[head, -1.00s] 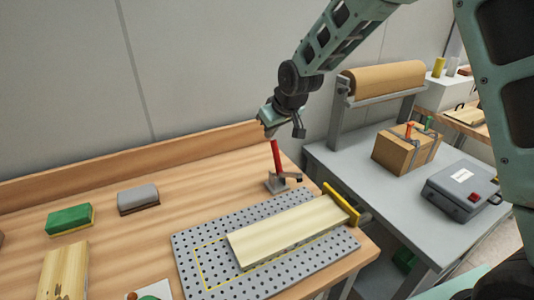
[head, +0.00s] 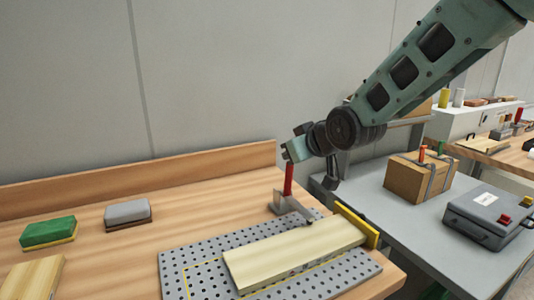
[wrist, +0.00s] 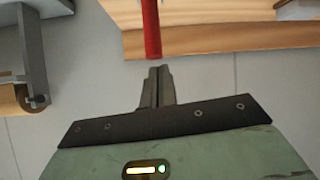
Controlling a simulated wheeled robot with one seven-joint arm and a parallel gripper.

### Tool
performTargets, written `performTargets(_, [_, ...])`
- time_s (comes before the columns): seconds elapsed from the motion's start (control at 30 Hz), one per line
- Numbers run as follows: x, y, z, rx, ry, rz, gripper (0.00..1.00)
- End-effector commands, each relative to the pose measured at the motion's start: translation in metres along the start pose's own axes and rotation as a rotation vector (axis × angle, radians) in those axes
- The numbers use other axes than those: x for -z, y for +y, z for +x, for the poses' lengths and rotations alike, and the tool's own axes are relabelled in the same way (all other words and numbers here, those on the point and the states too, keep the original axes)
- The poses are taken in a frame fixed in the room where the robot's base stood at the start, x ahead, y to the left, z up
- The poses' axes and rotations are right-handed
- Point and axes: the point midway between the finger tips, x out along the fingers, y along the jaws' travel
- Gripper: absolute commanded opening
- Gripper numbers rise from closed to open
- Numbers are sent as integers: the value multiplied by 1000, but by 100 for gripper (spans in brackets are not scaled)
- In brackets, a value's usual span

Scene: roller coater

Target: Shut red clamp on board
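The red clamp (head: 289,180) stands at the back edge of the perforated plate (head: 200,265). Its red handle is nearly upright, and its metal arm (head: 297,208) reaches forward and down to the pale board (head: 290,255). I cannot tell whether its tip presses on the board. The board lies on the plate against a yellow stop (head: 357,225). My gripper (head: 288,153) is at the top of the handle. In the wrist view its fingers (wrist: 157,72) are together with nothing visible between them, and the red handle (wrist: 152,30) ends just beyond the fingertips; contact is unclear.
A green block (head: 48,232) and a grey block (head: 128,213) lie on the wooden bench at left. A grey side table at right holds a cardboard box (head: 418,178) and a grey case (head: 488,215). A wooden ledge (head: 150,170) runs behind the bench.

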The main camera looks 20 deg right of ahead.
Motion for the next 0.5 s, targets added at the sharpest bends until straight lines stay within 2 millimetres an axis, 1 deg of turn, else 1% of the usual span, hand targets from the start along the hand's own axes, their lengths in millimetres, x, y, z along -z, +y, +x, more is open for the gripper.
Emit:
performTargets(0.03, [-7,0,0,1,-16,1,0])
performTargets(0.5, [-11,0,1,2,-26,3,0])
